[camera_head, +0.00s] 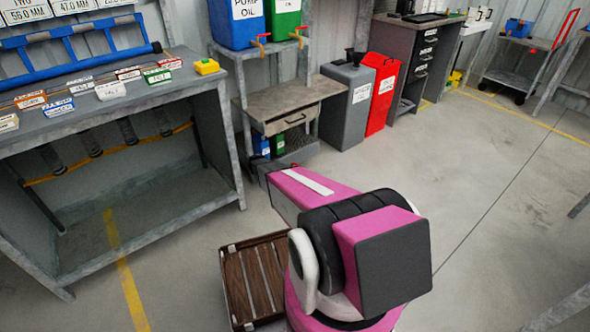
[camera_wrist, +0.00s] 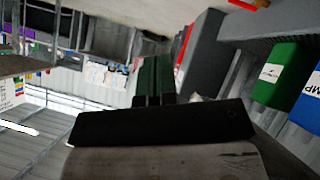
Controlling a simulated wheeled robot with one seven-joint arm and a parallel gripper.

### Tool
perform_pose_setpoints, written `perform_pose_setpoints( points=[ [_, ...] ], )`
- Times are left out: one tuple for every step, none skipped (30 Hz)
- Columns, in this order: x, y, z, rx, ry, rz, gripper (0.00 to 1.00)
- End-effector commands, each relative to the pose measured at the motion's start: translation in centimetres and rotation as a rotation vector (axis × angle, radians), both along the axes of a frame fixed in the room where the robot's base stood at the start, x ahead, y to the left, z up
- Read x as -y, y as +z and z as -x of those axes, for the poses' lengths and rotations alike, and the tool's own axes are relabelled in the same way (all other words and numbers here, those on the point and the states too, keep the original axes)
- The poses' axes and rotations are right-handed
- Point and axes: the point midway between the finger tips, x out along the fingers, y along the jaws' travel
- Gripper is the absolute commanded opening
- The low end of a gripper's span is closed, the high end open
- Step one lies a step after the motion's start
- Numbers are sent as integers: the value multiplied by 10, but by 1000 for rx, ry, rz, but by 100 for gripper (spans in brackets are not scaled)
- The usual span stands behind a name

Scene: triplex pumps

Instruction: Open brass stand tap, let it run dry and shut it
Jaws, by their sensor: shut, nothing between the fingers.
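Two taps with orange handles show in the head view, one on the blue pump-oil container (camera_head: 232,28) and one on the green container (camera_head: 283,18). The left tap (camera_head: 261,40) and right tap (camera_head: 299,34) stick out at the shelf's front; both are small, and I cannot tell which is the brass stand tap or whether either is open. No flow is visible. My arm reaches toward the workbench with the drawer, below the taps. My gripper (camera_wrist: 153,65) is shut and empty in the wrist view; its fingertips are hard to make out in the head view.
A drawer bench (camera_head: 290,108), grey bin (camera_head: 350,108) and red bin (camera_head: 380,92) stand beyond my arm. A brown slatted crate (camera_head: 236,292) lies by my base. A long workbench (camera_head: 160,85) is at left. Green (camera_wrist: 283,72) and blue (camera_wrist: 306,103) containers show in the wrist view.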

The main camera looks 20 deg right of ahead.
Motion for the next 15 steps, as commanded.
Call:
perform_pose_setpoints(
  points=[
    [3,-33,-35,68,-9,53,0],
    [5,-45,-47,117,-13,83,0],
    [8,-61,-62,180,-14,120,0],
    [9,-72,-73,227,-13,144,0],
    [9,-83,-83,272,-10,165,0],
    [10,-97,-95,327,-3,188,0],
    [10,-106,-103,368,3,202,0],
    [10,-114,-111,404,10,214,0],
    [9,-124,-119,447,20,226,0],
    [9,-131,-124,474,27,234,0],
    [8,-136,-128,498,32,239,0],
    [8,-142,-133,526,40,244,0],
    [7,-145,-135,543,44,248,0],
    [7,-147,-137,557,47,249,0],
    [7,-149,-139,569,51,251,0]
  ],
)
